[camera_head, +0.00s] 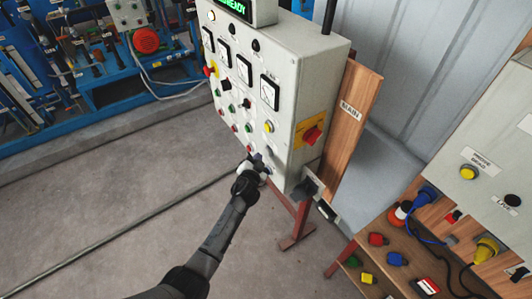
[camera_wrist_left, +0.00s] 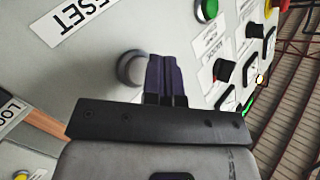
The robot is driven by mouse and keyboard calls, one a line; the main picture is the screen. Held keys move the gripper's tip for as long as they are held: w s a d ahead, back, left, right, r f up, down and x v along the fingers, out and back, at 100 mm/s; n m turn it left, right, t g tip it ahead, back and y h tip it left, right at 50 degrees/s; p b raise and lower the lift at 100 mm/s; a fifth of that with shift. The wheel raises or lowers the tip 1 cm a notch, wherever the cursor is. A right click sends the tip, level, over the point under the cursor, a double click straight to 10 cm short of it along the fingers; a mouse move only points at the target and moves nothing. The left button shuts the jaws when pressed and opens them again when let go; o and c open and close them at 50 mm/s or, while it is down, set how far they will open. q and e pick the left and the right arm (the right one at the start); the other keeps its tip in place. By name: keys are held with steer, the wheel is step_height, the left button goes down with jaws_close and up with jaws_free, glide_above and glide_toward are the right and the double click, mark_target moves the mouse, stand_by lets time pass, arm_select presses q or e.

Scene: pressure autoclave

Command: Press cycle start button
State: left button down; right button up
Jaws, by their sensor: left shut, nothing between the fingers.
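The grey control panel (camera_head: 318,85) stands upright in the head view, with rows of round buttons on its front face. My left gripper (camera_head: 262,163) is at the lower right part of that face. It is shut and empty. In the left wrist view its dark fingertips (camera_wrist_left: 165,62) are close to the panel face, beside a pale round button (camera_wrist_left: 131,68) with a grey ring. I cannot tell whether they touch it. A green button (camera_wrist_left: 207,10) shows above. I cannot read a cycle start label on any button. My right gripper is not in view.
A green display (camera_head: 235,6) ends in "READY". A red rotary switch (camera_head: 312,134) on a yellow plate is on the panel's right side. A wooden board (camera_head: 350,110) stands behind it. A shelf with coloured plugs (camera_head: 397,258) is lower right. The floor left of my arm is clear.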

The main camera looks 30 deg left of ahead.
arm_select(q)
steer(key=shift+w+d, duration=0.1)
steer(key=shift+w, duration=0.1)
stand_by(0.6)
steer(key=shift+w+d+b, duration=0.1)
steer(key=shift+w+b, duration=0.15)
steer(key=shift+b, duration=0.1)
steer(key=shift+w, duration=0.1)
stand_by(0.5)
steer(key=shift+w+d+b, duration=0.2)
steer(key=shift+w+b, duration=0.1)
steer(key=shift+b, duration=0.1)
steer(key=shift+s, duration=0.15)
stand_by(0.4)
steer(key=shift+s+a+p, duration=0.35)
steer(key=shift+s+p, duration=0.15)
steer(key=shift+s, duration=0.15)
